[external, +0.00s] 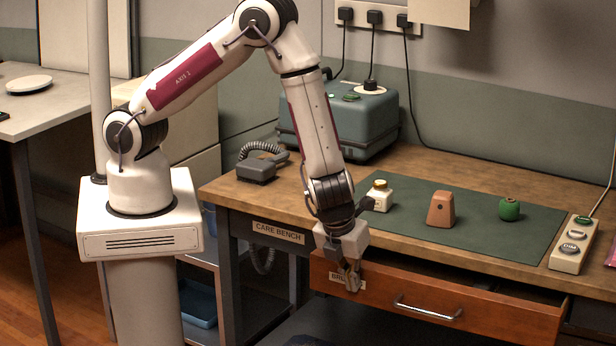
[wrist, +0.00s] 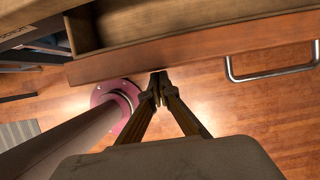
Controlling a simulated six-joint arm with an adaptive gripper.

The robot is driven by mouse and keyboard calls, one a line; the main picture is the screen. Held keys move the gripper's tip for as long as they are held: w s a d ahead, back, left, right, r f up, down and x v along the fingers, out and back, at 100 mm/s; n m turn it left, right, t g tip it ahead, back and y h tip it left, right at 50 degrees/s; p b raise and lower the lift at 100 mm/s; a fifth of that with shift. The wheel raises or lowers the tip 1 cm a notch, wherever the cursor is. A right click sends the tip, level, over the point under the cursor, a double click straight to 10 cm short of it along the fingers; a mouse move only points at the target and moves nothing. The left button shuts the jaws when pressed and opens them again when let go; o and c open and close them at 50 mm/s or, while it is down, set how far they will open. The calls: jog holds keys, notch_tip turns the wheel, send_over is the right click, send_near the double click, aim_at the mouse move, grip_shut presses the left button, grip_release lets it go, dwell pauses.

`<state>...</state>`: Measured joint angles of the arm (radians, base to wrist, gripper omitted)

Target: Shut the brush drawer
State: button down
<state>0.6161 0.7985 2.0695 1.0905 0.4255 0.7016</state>
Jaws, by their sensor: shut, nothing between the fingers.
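The brush drawer (external: 480,312) is a reddish wooden drawer under the bench top. It stands partly pulled out, with a dark gap behind its front. Its metal bar handle (external: 428,308) is right of my gripper. My gripper (external: 352,286) is shut and empty, in front of the left part of the drawer front, over its label. In the wrist view the shut fingertips (wrist: 158,82) are at the lower edge of the drawer front (wrist: 190,48); I cannot tell whether they touch it. The handle (wrist: 275,76) shows at the right there. The visible drawer inside looks empty.
The bench top (external: 400,165) carries a green mat (external: 400,232) with a cream bottle (external: 379,196), a brown block (external: 441,210) and a green jar (external: 510,209). A switch strip (external: 573,245) lies at the right. A teal box (external: 350,128) stands behind. The floor before the drawer is clear.

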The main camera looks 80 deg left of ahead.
jog(key=shift+w+a, duration=3)
jog(key=shift+s+d, duration=0.45)
jog(key=shift+d, duration=0.05)
jog(key=shift+s+d, duration=1)
jog(key=shift+s, duration=0.05)
jog(key=v, duration=1)
jog(key=shift+w, duration=0.15)
